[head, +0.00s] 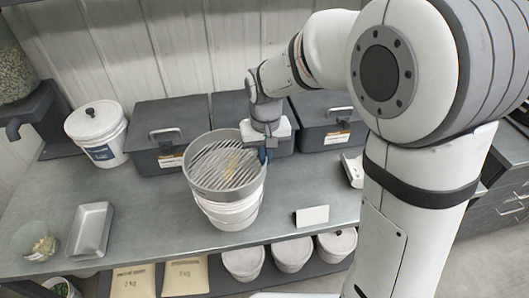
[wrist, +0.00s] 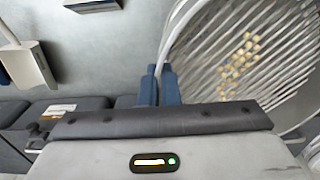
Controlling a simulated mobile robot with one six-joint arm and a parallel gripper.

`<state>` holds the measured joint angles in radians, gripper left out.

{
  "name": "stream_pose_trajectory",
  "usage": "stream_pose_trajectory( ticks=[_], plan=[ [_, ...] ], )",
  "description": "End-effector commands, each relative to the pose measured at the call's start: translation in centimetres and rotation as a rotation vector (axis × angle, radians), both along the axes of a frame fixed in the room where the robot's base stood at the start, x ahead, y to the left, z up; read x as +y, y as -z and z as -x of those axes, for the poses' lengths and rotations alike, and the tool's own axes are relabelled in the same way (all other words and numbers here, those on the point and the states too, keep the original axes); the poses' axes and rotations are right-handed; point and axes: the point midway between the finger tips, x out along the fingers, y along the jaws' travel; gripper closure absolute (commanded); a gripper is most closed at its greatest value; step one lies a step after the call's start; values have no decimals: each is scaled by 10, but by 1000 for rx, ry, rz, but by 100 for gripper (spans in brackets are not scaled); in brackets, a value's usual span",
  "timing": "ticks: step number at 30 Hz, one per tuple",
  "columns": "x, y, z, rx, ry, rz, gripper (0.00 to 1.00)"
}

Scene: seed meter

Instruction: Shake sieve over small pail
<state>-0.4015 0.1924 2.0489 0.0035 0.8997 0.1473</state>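The round grey sieve (head: 205,172) is over the white small pail (head: 230,214), its slotted mesh facing up. Its mesh also shows in the wrist view (wrist: 205,60). Tan seeds (head: 231,165) lie on the mesh; in the wrist view they form a cluster (wrist: 240,57). My gripper (head: 263,156) is at the sieve's right rim. In the wrist view its blue fingers (wrist: 158,82) are close together on the rim. The sieve hides the pail's mouth, so I cannot tell whether they touch or what is inside.
A lidded white bucket (head: 97,133) and dark lidded boxes (head: 165,143) line the wall. A metal tray (head: 91,229) and a clear bowl with seeds (head: 38,243) are at left. A white card (head: 312,216) stands right of the pail. Lidded tubs (head: 292,255) sit below the counter.

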Motion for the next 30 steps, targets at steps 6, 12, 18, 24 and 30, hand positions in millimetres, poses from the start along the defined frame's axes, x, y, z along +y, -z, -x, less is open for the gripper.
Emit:
stream_pose_trajectory(
  ticks=[6, 12, 18, 24, 30],
  plan=[
    [1, 2, 0, -1, -2, 0, 100],
    [1, 2, 0, -1, -3, 0, 100],
    [-6, 2, 1, -1, -2, 0, 100],
    [-10, 2, 1, -1, -4, 0, 100],
    [-9, 2, 1, -1, -5, 0, 100]
  ],
)
